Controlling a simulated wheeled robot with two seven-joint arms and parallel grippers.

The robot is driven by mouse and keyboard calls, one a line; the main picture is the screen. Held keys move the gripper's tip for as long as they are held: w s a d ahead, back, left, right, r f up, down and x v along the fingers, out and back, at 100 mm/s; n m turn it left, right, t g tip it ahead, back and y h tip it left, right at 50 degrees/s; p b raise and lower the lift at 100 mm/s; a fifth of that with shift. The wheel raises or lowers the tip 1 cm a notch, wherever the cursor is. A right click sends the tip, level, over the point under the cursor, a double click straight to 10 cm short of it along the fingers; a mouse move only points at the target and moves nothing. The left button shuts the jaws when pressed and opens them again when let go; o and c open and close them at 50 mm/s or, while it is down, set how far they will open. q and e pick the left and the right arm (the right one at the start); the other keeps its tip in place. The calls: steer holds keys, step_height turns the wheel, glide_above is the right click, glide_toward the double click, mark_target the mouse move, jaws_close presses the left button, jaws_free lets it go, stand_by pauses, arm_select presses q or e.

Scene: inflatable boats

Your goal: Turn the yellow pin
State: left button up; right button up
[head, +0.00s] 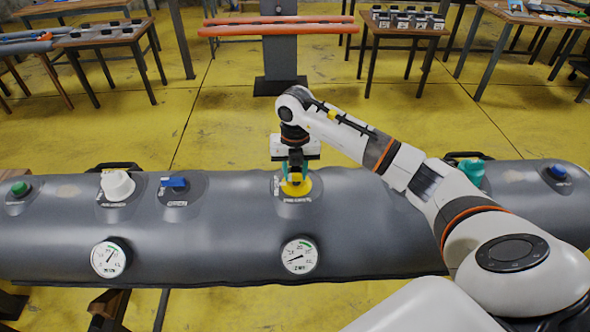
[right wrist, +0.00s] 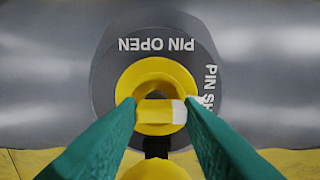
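The yellow pin (right wrist: 160,112) sits in a yellow round valve on a dark grey disc (right wrist: 204,58) on the grey inflatable tube (head: 235,245). Its bar lies crosswise in the right wrist view. My right gripper (head: 294,176) reaches down onto the valve in the head view. In the right wrist view its two green fingers (right wrist: 160,104) stand at both ends of the bar and appear to touch it. The disc reads "PIN OPEN" upside down above the valve, and "PIN SH" at the right, the rest hidden by a finger. My left gripper is not in view.
Along the tube are a green button (head: 20,188), a white cap (head: 117,185), a blue valve (head: 174,183), a teal cap (head: 471,173) and a blue button (head: 558,172). Two gauges (head: 110,258) face front. Tables (head: 105,38) stand behind on yellow floor.

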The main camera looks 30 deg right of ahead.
steer(key=c, duration=0.4)
steer(key=shift+c, duration=0.2)
steer(key=n+b, duration=0.2)
steer(key=n, duration=0.1)
steer(key=shift+f+n+b, duration=0.1)
steer(key=shift+n+b, duration=0.2)
steer(key=shift+b, duration=0.1)
steer(key=n+b, duration=0.3)
steer(key=n, duration=0.1)
steer(key=shift+s+n, duration=0.1)
steer(key=shift+n, duration=0.2)
steer(key=n+b, duration=0.3)
steer(key=n, duration=0.2)
steer(key=shift+s, duration=0.1)
steer(key=shift+r+n+b, duration=0.2)
steer(key=shift+n+b, duration=0.7)
steer(key=shift+n, duration=1.5)
